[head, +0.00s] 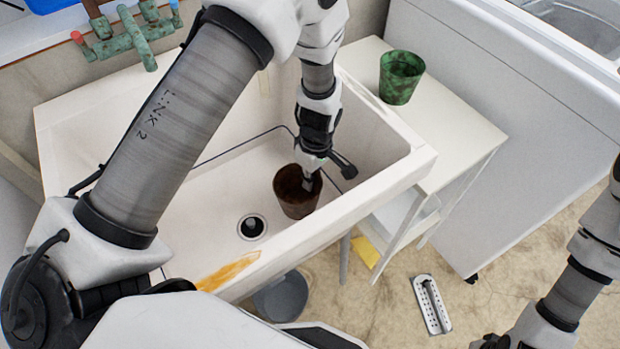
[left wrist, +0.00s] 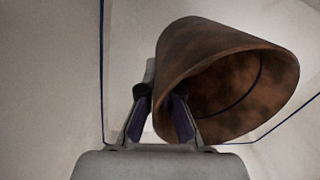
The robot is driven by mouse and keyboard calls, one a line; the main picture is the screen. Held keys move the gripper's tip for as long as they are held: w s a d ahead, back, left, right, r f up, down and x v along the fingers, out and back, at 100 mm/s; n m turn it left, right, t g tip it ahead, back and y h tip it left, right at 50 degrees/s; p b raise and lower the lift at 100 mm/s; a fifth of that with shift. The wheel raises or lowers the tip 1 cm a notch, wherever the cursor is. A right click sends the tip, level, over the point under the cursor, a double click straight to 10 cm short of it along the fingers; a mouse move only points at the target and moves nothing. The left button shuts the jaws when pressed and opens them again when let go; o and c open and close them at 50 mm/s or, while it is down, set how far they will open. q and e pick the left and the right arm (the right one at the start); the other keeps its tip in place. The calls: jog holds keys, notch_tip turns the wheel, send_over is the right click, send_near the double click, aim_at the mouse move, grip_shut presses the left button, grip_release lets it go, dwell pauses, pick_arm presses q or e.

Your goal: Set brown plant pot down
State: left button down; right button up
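The brown plant pot (head: 290,202) is inside the white sink basin, right of the drain, its open top facing up toward the head camera. My left gripper (head: 311,181) reaches down to its rim. In the left wrist view, the brown pot (left wrist: 215,45) shows its open mouth, and the left gripper's fingers (left wrist: 161,115) straddle its wall, one inside and one outside. The gripper appears shut on the wall. I cannot tell whether the pot's base touches the basin floor. My right gripper (head: 494,342) is only partly in view at the bottom edge, away from the sink.
The sink (head: 400,178) has raised walls close around the pot; its drain (head: 252,227) is to the left. A green pot (head: 400,77) stands on a white side table (head: 455,125).

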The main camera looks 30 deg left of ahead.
pick_arm(q)
jog(key=shift+f, duration=0.15)
jog(key=shift+f, duration=0.45)
jog(key=c, duration=1.3)
grip_release()
jog(key=r, duration=0.4)
jog(key=w+r, duration=0.1)
jog(key=r, duration=0.4)
jog(key=r+p, duration=0.1)
jog(key=r, duration=0.3)
jog(key=shift+w+d+r, duration=0.15)
jog(key=shift+w+d, duration=0.05)
jog(key=shift+d, duration=0.05)
